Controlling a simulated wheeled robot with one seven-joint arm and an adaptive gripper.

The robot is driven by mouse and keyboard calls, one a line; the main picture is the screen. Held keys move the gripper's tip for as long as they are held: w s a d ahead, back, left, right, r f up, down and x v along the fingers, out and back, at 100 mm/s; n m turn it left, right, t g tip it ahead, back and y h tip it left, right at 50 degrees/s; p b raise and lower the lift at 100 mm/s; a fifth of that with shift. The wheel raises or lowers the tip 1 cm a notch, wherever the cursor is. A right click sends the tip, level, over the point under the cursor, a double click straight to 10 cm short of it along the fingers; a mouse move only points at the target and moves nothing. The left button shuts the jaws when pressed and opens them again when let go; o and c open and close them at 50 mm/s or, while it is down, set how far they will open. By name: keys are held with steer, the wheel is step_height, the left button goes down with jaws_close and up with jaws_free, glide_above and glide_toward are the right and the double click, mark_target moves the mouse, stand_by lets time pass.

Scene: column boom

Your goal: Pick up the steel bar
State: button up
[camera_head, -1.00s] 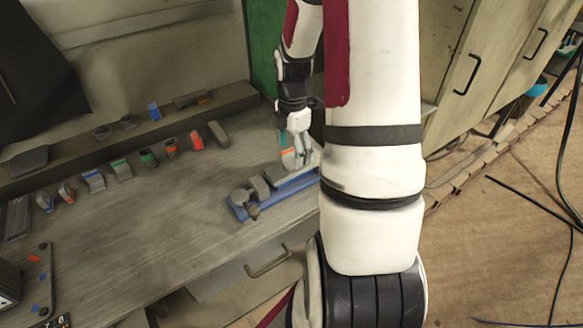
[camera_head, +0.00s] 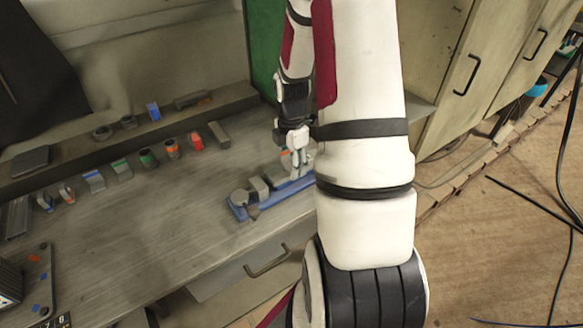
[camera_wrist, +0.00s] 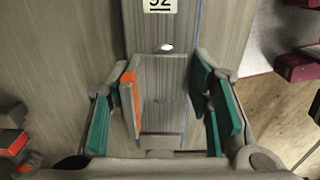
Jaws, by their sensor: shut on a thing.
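My gripper (camera_head: 296,170) is at the right part of a blue tray (camera_head: 238,208) on the workbench, beside my arm. In the head view the bar is hidden or too small to tell. I cannot tell whether it is clear of the tray.
Grey parts (camera_head: 259,187) sit in the tray left of my gripper. Several small coloured parts stand in a row along the back of the bench (camera_head: 150,215), whose middle is clear. A green panel (camera_head: 262,50) stands behind my arm, and cabinets are at the right.

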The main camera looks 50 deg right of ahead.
steer(key=shift+r, duration=1.85)
steer(key=s+a+r+p, duration=0.2)
steer(key=s+a+p, duration=0.2)
steer(key=s+a, duration=0.4)
steer(key=s, duration=0.6)
steer(key=shift+r+p, duration=0.2)
steer(key=shift+p, duration=0.1)
